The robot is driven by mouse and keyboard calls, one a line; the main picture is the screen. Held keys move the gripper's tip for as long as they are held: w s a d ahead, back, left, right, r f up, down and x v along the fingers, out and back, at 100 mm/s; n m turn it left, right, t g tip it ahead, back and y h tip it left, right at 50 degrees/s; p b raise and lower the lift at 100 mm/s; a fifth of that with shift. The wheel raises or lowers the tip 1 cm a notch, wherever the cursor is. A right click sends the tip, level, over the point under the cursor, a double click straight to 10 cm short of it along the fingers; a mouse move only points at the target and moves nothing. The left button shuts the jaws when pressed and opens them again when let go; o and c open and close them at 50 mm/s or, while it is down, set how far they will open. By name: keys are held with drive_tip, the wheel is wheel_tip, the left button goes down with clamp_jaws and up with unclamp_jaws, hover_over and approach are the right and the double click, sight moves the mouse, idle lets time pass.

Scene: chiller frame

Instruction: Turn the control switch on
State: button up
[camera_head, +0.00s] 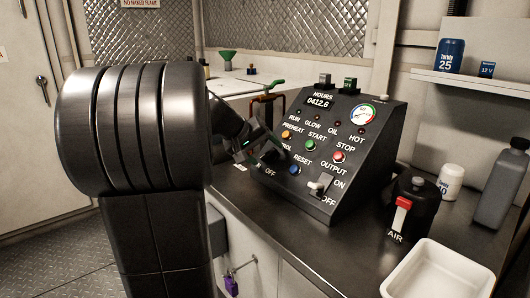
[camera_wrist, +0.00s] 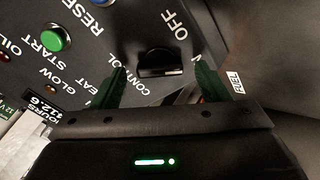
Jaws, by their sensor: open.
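The control switch (camera_wrist: 160,66) is a dark knob on the sloped grey panel (camera_head: 345,185). In the wrist view it sits between my gripper's two green fingers, with the words CONTROL and OFF beside it. My gripper (camera_wrist: 163,82) is open, with one finger on each side of the knob and a gap to each. Whether the fingertips touch the panel cannot be told. In the head view my gripper (camera_head: 264,147) is at the panel's lower left and hides most of the switch and its label.
A green START button (camera_head: 310,146), blue RESET button (camera_head: 294,169) and red STOP button (camera_head: 339,157) are close by. An OUTPUT toggle (camera_head: 320,184) is at the lower right. A black AIR canister (camera_head: 416,206) and white tray (camera_head: 437,272) stand on the counter.

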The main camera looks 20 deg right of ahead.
drive_tip(key=p+v, duration=0.2)
drive_tip(key=v, duration=1)
drive_tip(key=shift+a+r, duration=0.2)
drive_tip(key=shift+a, duration=0.05)
drive_tip(key=shift+s, duration=0.1)
drive_tip(key=b+x, duration=0.2)
drive_tip(key=x, duration=1.2)
drive_tip(key=shift+r, duration=0.1)
